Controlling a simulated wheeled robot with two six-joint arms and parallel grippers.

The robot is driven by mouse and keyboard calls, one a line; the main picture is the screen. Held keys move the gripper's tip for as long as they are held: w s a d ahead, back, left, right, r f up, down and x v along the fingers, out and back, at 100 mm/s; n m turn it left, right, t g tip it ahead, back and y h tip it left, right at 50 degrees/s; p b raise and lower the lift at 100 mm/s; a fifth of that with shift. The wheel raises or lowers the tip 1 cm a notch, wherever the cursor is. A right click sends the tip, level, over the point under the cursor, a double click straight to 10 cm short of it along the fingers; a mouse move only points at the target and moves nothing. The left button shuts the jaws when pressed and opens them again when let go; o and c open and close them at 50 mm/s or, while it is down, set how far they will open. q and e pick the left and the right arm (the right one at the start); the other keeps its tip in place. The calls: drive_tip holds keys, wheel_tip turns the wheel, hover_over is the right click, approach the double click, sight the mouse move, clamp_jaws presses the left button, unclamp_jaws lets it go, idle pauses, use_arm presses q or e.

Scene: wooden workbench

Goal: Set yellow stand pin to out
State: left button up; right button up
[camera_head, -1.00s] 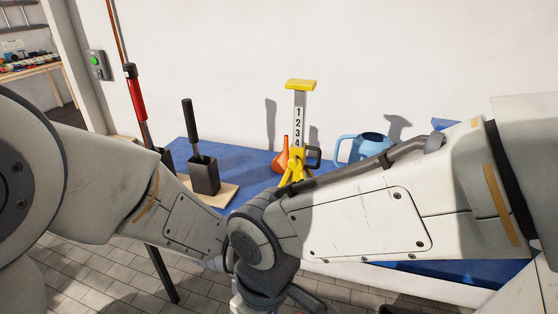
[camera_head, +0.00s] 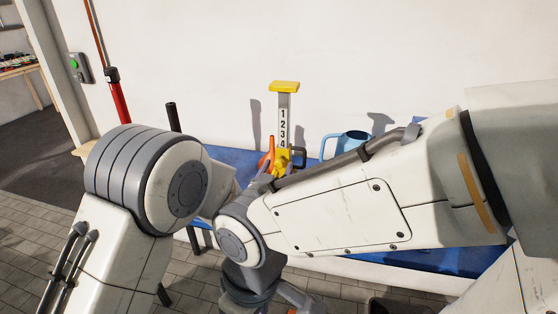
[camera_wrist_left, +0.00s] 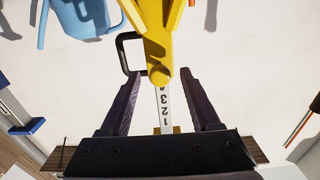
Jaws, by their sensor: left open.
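The yellow stand (camera_head: 284,87) is on the blue bench top against the white wall, with a numbered grey column. Its yellow collar (camera_head: 282,158) has a black loop handle (camera_head: 298,157) on its right; my right arm hides its lower part. In the left wrist view the stand is upside down, with a round yellow knob (camera_wrist_left: 160,75) facing the camera and the black loop (camera_wrist_left: 128,52) at left. I cannot tell whether the knob is the pin. My left gripper (camera_wrist_left: 160,82) is open, its fingers either side of the column and knob. My right gripper is out of view.
An orange funnel-like object (camera_head: 268,156) stands just left of the stand. A light-blue watering can (camera_head: 345,144) is to its right. My right arm crosses in front of the bench. A black upright handle (camera_head: 172,117) stands at left.

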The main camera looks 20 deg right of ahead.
use_arm(q)
drive_tip(key=shift+x, duration=1.1)
clamp_jaws()
idle(0.7)
